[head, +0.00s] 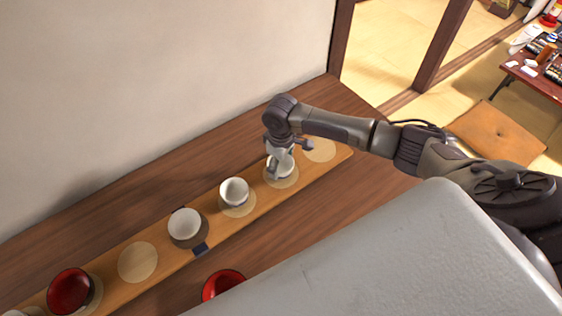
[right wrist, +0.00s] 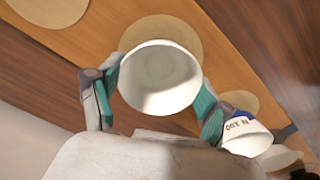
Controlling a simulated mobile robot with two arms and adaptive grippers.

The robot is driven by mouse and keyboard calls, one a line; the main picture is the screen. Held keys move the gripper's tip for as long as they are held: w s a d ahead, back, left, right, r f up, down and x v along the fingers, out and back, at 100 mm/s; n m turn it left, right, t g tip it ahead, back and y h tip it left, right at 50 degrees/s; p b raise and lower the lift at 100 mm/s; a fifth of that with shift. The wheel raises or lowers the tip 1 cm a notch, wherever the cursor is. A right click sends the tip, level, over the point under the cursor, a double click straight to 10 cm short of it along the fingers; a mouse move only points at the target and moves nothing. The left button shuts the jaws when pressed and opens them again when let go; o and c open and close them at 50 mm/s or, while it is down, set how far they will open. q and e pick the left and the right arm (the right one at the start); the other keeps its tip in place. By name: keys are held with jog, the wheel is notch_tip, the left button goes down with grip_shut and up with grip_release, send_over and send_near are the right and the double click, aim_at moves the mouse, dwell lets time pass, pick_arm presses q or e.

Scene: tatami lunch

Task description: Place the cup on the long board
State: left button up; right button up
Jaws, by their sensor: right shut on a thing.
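My right gripper (head: 281,170) is shut on a white cup (head: 287,168) at the right part of the long wooden board (head: 335,160). In the right wrist view the gripper's teal fingertips (right wrist: 158,98) press on opposite sides of the cup (right wrist: 160,75), whose open mouth faces the camera. The cup is over a pale round spot (right wrist: 180,28) on the board and looks upright. I cannot tell whether its base touches the board. My left gripper is not in view.
Two white cups, one near (head: 234,191) and one farther left (head: 185,226), and a red bowl (head: 71,290) stand along the board. Empty pale spots show at its right end (head: 320,150) and left of the cups (head: 138,262). Another red bowl (head: 222,284) is in front. A wall (head: 150,90) rises behind.

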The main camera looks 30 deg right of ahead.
aim_at(281, 171)
jog(key=o, duration=1.2)
jog(key=shift+c, duration=0.2)
jog(key=shift+r, duration=0.1)
notch_tip(281, 171, up, 12)
jog(key=b, duration=0.1)
jog(key=shift+b, duration=0.3)
